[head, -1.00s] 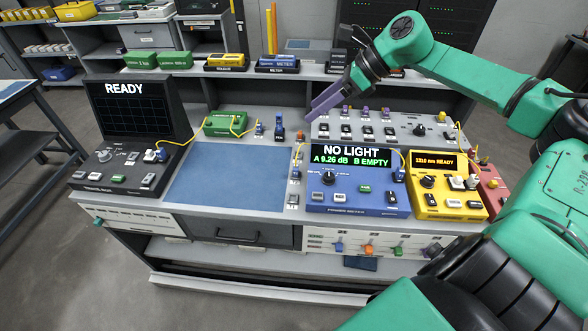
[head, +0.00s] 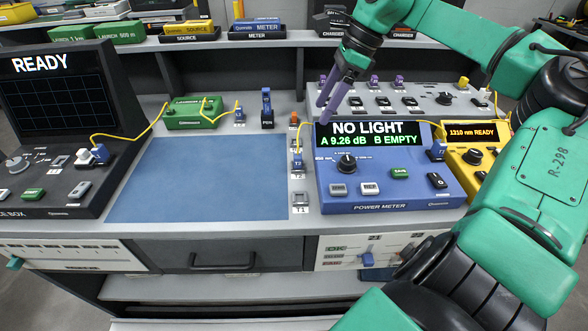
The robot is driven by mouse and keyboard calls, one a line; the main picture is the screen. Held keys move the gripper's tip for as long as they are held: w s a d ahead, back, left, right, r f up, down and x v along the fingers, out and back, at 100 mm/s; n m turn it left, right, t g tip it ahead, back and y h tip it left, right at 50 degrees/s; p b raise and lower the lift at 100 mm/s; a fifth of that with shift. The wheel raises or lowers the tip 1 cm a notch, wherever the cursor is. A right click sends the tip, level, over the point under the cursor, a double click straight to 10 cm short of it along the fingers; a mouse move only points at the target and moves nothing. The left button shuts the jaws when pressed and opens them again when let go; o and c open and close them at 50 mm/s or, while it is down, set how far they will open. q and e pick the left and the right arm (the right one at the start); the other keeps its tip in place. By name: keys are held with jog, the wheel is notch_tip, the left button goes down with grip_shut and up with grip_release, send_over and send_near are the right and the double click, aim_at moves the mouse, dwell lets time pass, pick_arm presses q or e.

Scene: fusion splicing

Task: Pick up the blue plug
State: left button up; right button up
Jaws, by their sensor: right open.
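Several small blue plugs are in view. One sits at the T2 slot (head: 298,163) beside the power meter, and one is on the meter's right side (head: 437,150). Another, at the end of a yellow cable, stands behind the mat (head: 240,114). One more is on the left black box (head: 99,153). I cannot tell which one the task names. My right gripper (head: 323,112) has purple fingers, apart and empty, above the back left corner of the power meter (head: 385,203). My left gripper is out of view.
The blue mat (head: 200,185) is clear. A green launch box (head: 190,114) and a blue pen (head: 267,108) stand behind it. The yellow source box (head: 468,160) is at the right, and a shelf (head: 240,42) with more boxes runs along the back.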

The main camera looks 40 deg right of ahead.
aim_at(298, 154)
jog(key=x, duration=1.4)
jog(key=shift+s+a, duration=0.25)
jog(key=shift+a, duration=0.05)
jog(key=shift+w+a+f, duration=0.1)
jog(key=shift+w+f, duration=0.1)
jog(key=shift+f, duration=0.15)
jog(key=shift+r, duration=0.1)
grip_shut()
